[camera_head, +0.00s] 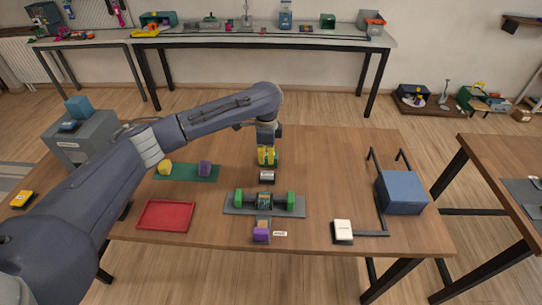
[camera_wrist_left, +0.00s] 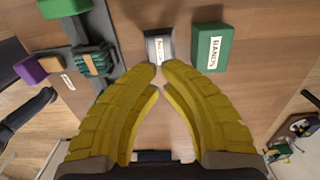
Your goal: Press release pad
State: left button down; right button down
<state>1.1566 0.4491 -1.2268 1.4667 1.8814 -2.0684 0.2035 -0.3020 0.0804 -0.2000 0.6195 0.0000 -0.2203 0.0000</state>
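My left gripper (camera_head: 267,156) has yellow fingers and hangs over the middle of the table. In the left wrist view its fingertips (camera_wrist_left: 160,69) come together with nothing between them. Just beyond the tips is a small grey block with a white label (camera_wrist_left: 158,48); it also shows in the head view (camera_head: 267,177). A green box labelled BANDS (camera_wrist_left: 208,48) stands beside it. A white-topped pad (camera_head: 342,227) on a dark base sits at the front right. A purple block (camera_head: 261,235) sits at the front edge beside a small label. I cannot read which is the release pad. My right gripper is not in view.
A grey base (camera_head: 234,207) holds green blocks and a corded bundle (camera_head: 264,200). A red tray (camera_head: 166,216) lies at front left. A green mat (camera_head: 187,175) carries yellow and purple blocks. A blue box (camera_head: 402,193) stands at right by a dark bar.

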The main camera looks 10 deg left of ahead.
aim_at(267, 174)
pick_arm(q)
jog(key=shift+f, duration=3.35)
jog(key=shift+f, duration=0.85)
jog(key=shift+r, duration=3.55)
